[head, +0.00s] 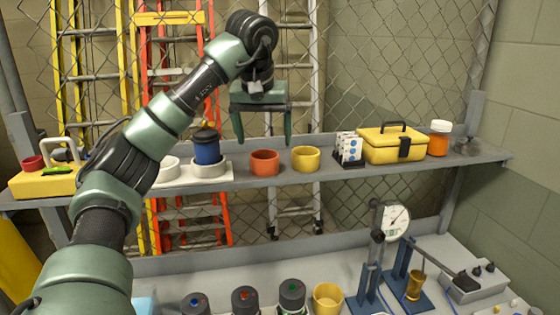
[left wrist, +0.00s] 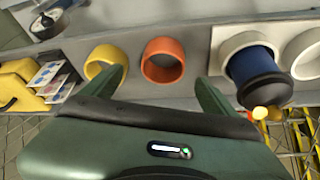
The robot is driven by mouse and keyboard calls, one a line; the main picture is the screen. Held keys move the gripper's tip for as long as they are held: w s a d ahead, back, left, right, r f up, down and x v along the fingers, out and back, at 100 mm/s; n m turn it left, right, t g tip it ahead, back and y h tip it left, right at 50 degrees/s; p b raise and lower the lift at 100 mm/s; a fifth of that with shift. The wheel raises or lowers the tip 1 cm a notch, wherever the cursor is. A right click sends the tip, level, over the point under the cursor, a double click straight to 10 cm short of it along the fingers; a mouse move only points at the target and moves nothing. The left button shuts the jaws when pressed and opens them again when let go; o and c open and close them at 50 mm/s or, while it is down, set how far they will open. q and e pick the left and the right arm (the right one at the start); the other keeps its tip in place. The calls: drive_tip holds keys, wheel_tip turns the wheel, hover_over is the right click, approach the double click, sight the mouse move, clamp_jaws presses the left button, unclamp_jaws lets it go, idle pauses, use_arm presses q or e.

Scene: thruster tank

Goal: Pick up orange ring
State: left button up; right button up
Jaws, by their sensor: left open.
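The orange ring (head: 265,162) stands on the grey shelf, just left of a yellow ring (head: 305,159). In the left wrist view the orange ring (left wrist: 163,60) lies ahead of my left gripper (left wrist: 165,85), between the lines of its two fingers, with the yellow ring (left wrist: 106,61) to its left near one finger. My left gripper (head: 264,140) is open and empty, pointing down just above and around the orange ring in the head view. I cannot tell whether a finger touches anything. My right gripper is not in view.
Left of the orange ring, a blue container (head: 207,150) sits in a white ring. Right of the yellow ring are a card rack (head: 348,150), a yellow toolbox (head: 393,146) and an orange jar (head: 439,140). A chain-link fence backs the shelf (head: 250,181); a bench with a gauge (head: 396,222) stands below.

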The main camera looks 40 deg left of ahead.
sight(264, 157)
use_arm(q)
drive_tip(key=shift+a+f, duration=0.2)
drive_tip(key=shift+f, duration=0.25)
drive_tip(key=p+x, duration=0.1)
drive_tip(key=x, duration=0.4)
drive_tip(key=shift+a+f, duration=0.2)
drive_tip(key=shift+w+a+f+p, duration=0.1)
drive_tip(key=shift+w+f+p, duration=0.15)
drive_tip(key=shift+f, duration=0.3)
drive_tip(key=c, duration=1.4)
drive_tip(key=shift+r, duration=0.1)
drive_tip(key=shift+c, duration=0.2)
